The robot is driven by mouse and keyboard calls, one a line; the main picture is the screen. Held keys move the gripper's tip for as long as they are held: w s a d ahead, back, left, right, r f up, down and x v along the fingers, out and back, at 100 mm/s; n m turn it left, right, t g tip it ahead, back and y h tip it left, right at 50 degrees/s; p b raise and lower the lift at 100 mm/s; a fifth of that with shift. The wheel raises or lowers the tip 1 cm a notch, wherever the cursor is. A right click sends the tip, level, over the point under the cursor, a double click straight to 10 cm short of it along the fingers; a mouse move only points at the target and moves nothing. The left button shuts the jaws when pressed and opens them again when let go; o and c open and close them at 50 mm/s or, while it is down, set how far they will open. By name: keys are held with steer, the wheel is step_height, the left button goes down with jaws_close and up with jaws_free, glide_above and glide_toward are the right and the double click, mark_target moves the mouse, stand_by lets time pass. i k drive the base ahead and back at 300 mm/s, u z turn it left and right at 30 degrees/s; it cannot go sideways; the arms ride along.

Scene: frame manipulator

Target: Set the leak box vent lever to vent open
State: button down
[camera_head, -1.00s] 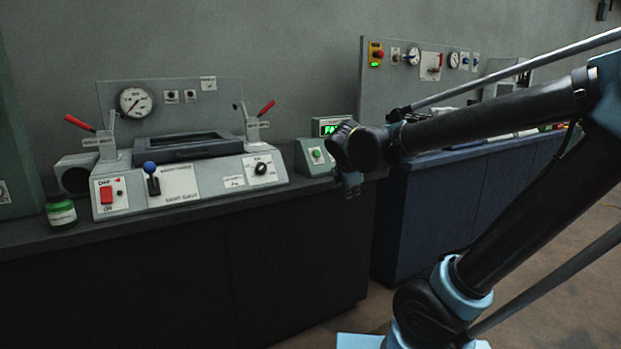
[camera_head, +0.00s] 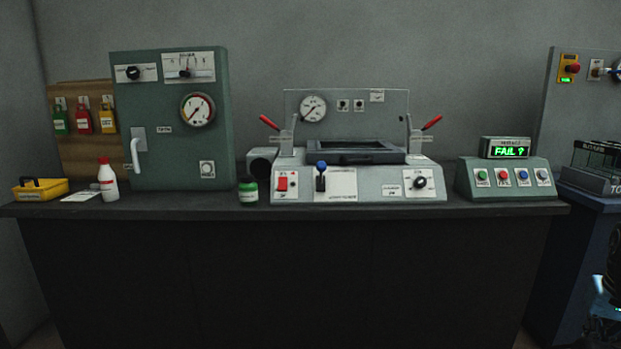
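A green cabinet (camera_head: 160,165) stands on the bench left of centre. It has a round gauge (camera_head: 197,109), a pale handle (camera_head: 136,152) and a small dark lever (camera_head: 184,65) on a marked plate at its top. A grey machine (camera_head: 430,190) sits mid-bench, with a blue-knobbed lever (camera_head: 321,176) upright on its front and a red-handled lever on each side. The labels are too small to read, so I cannot tell which lever is the leak box vent lever. Only a dark, light-blue-edged part of my arm shows at the lower right edge; my gripper is not visible.
The dark bench (camera_head: 330,212) spans the view. A green-capped jar (camera_head: 248,191) stands between cabinet and machine. A button console (camera_head: 505,165) with a display reading FAIL ? is at right.

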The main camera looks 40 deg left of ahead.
mark_target(321, 166)
steer(key=k, duration=0.4)
steer(key=u, duration=0.25)
steer(key=i, duration=0.35)
steer(key=u, duration=0.45)
